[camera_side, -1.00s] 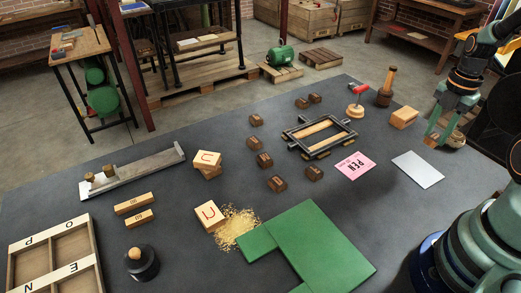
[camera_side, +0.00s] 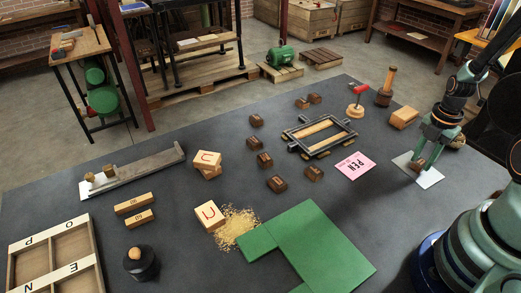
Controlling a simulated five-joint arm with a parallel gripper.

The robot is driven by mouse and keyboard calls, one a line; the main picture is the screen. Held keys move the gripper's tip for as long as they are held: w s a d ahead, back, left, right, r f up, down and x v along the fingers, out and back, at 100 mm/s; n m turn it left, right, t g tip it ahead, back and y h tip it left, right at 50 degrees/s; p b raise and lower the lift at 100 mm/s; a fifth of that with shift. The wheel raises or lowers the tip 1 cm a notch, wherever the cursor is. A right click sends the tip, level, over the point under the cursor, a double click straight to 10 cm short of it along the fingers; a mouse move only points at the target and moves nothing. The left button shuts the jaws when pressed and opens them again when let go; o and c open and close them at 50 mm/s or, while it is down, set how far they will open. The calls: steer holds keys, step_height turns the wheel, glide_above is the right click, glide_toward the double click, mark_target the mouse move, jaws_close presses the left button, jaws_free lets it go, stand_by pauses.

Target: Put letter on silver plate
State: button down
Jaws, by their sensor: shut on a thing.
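The silver plate (camera_side: 431,180) is a flat pale sheet at the right of the dark table, partly covered by my gripper. My gripper (camera_side: 418,168) points down over the plate's upper left part. It is shut on a small brown letter block (camera_side: 419,165), mostly hidden between the fingers. The block is at or just above the plate; I cannot tell whether it touches. Several similar dark brown letter blocks stand mid-table, one of them (camera_side: 277,184) left of the pink card.
A pink card (camera_side: 356,166) lies just left of the plate. Green boards (camera_side: 320,250) lie in front. Dark table is bare between them.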

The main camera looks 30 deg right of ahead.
mark_target(422, 162)
steer(key=shift+f, duration=0.1)
steer(key=c, duration=0.5)
jaws_free()
steer(key=shift+c, duration=0.2)
step_height(422, 162, up, 12)
steer(key=w+a+r+m+t, duration=0.2)
steer(key=a+r+m, duration=0.4)
steer(key=a+m, duration=0.3)
steer(key=w+a+r+m+t, duration=0.3)
steer(key=a+r+m, duration=0.3)
steer(key=a+m, duration=0.3)
steer(key=a, duration=0.2)
steer(key=shift+w+a+t, duration=0.25)
steer(key=shift+a+t, duration=0.05)
